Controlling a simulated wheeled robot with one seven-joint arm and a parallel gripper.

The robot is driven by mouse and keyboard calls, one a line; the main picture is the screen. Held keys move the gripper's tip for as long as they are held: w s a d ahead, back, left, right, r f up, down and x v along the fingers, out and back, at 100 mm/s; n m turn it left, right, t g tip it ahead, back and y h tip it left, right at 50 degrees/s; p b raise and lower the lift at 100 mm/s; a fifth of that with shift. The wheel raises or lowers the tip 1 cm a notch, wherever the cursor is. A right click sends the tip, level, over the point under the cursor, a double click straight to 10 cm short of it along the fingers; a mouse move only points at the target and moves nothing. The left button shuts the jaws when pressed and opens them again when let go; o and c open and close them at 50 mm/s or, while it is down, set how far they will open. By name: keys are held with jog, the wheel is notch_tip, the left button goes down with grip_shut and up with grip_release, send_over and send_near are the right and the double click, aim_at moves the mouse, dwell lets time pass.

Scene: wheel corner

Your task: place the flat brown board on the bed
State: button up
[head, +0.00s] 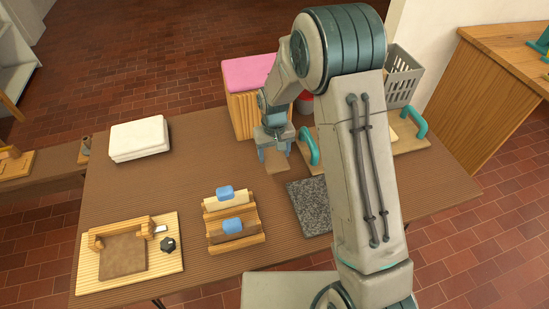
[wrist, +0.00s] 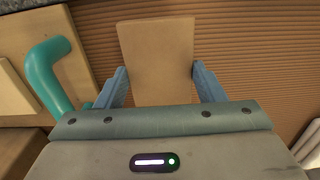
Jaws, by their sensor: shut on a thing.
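My gripper (head: 275,152) hangs over the back middle of the brown table, in front of a pink-topped wooden block. It is shut on the flat brown board (head: 278,167). In the wrist view the board (wrist: 156,50) sits between the blue fingers of the gripper (wrist: 160,72) and juts out past them. I cannot tell for sure which thing is the bed. A light wooden base (head: 155,272) at the front left carries a flat brown piece (head: 123,256), a raised wooden rail and a black knob.
A wooden rack (head: 236,238) with blue-topped pieces stands mid-table. A speckled grey slab (head: 310,206) lies right of it, partly behind my arm. A teal handle (head: 308,147) stands close right of my gripper. A white stack (head: 139,138) lies back left. Table between is clear.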

aim_at(274, 155)
jog(key=shift+w+d+f, duration=0.1)
jog(key=shift+w+f, duration=0.1)
jog(key=shift+f, duration=0.1)
jog(key=shift+f+p, duration=0.4)
jog(key=shift+f, duration=1.4)
jog(key=shift+f, duration=0.1)
jog(key=shift+f, duration=0.15)
jog(key=o, duration=0.9)
jog(key=shift+o, duration=0.2)
